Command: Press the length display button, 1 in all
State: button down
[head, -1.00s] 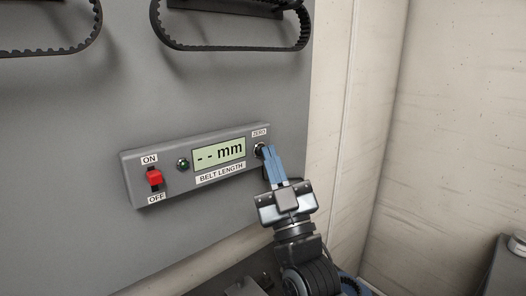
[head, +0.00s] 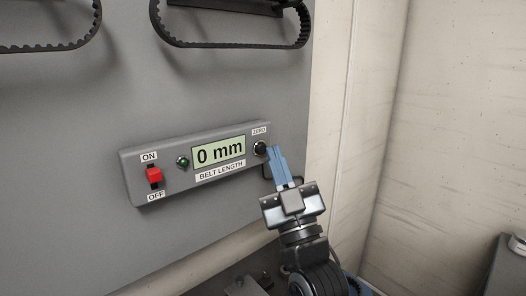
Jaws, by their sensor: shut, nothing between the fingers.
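The belt length display box (head: 132,173) is fixed to the grey panel in the head view. Its screen (head: 219,151) reads "0 mm". The black round button (head: 260,148) under the "ZERO" label is at the box's right end and is in plain sight. My gripper (head: 274,149) has its blue fingers shut with nothing between them. The fingertips are just right of the button, and a small gap seems to show between them and it.
A red ON/OFF switch (head: 154,175) and a green lamp (head: 183,162) sit on the box left of the screen. Black toothed belts (head: 232,46) hang above. A pale wall (head: 450,130) stands on the right, and a dark object is at the lower right.

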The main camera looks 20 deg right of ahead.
jog(key=shift+s, duration=0.1)
jog(key=s, duration=0.1)
jog(key=s+d+b, duration=0.1)
jog(key=s, duration=0.1)
jog(key=s+b, duration=0.1)
jog(key=shift+s+d, duration=0.3)
jog(key=shift+s, duration=0.05)
dwell(0.3)
dwell(0.6)
jog(key=s+f+m+g, duration=0.3)
jog(key=s+f+g, duration=0.3)
jog(key=s+f, duration=1.25)
jog(key=s+f+g, duration=0.2)
jog(key=s+g, duration=0.1)
jog(key=s, duration=0.7)
jog(key=s+f+m+g, duration=0.1)
jog(key=s+f+g, duration=0.1)
jog(key=s, duration=0.7)
jog(key=shift+s+f+g, duration=0.4)
jog(key=shift+f, duration=0.05)
